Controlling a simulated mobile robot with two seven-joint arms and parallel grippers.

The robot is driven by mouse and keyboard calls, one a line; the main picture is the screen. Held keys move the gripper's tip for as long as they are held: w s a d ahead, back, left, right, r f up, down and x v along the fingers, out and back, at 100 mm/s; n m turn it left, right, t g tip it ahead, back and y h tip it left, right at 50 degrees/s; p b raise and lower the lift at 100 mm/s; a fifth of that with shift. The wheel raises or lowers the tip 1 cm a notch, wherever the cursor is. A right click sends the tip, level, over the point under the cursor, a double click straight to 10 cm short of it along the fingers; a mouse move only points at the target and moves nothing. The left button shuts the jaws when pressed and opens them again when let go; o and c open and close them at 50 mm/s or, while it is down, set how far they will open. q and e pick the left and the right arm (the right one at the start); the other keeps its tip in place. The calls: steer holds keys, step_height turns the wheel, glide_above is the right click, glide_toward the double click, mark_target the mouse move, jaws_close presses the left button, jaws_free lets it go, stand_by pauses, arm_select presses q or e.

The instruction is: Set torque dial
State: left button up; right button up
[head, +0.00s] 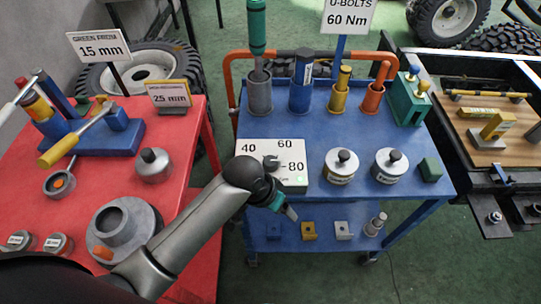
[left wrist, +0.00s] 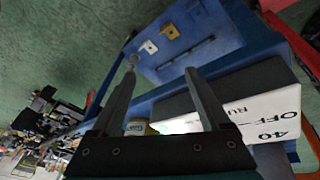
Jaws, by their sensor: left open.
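The torque dial is a white panel (head: 290,152) on the blue cart's top, marked 40, 60 and 80. Its dark knob (head: 271,162) sits beside my left arm, which hides the panel's lower left. I cannot tell where the knob points. My left gripper (head: 289,210) is just past the cart's front edge, in front of the panel. In the left wrist view my left gripper (left wrist: 162,68) has its fingers apart with nothing held between them. The panel (left wrist: 268,112) shows there to the right of the fingers, with OFF and 40 readable. My right gripper is not in view.
A sign (head: 347,16) reads U-BOLTS 60 Nm. Two silver knobbed cylinders (head: 341,167) (head: 389,165) and a green block (head: 430,169) stand right of the panel. Coloured cups with tools line the cart's back. A red table (head: 185,180) is on the left, a wooden-topped bench (head: 500,105) on the right.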

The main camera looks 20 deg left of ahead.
arm_select(q)
step_height(320, 180, up, 11)
steer(key=w+d+m+g, duration=0.1)
steer(key=d+m, duration=0.2)
steer(key=n+g+y, duration=0.1)
steer(key=g+y, duration=0.1)
steer(key=y, duration=0.1)
glide_toward(270, 161)
step_height(270, 161, down, 9)
steer(key=b, duration=0.4)
steer(key=shift+r, duration=0.15)
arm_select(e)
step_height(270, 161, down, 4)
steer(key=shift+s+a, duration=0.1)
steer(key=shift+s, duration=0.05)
arm_select(q)
jaws_close()
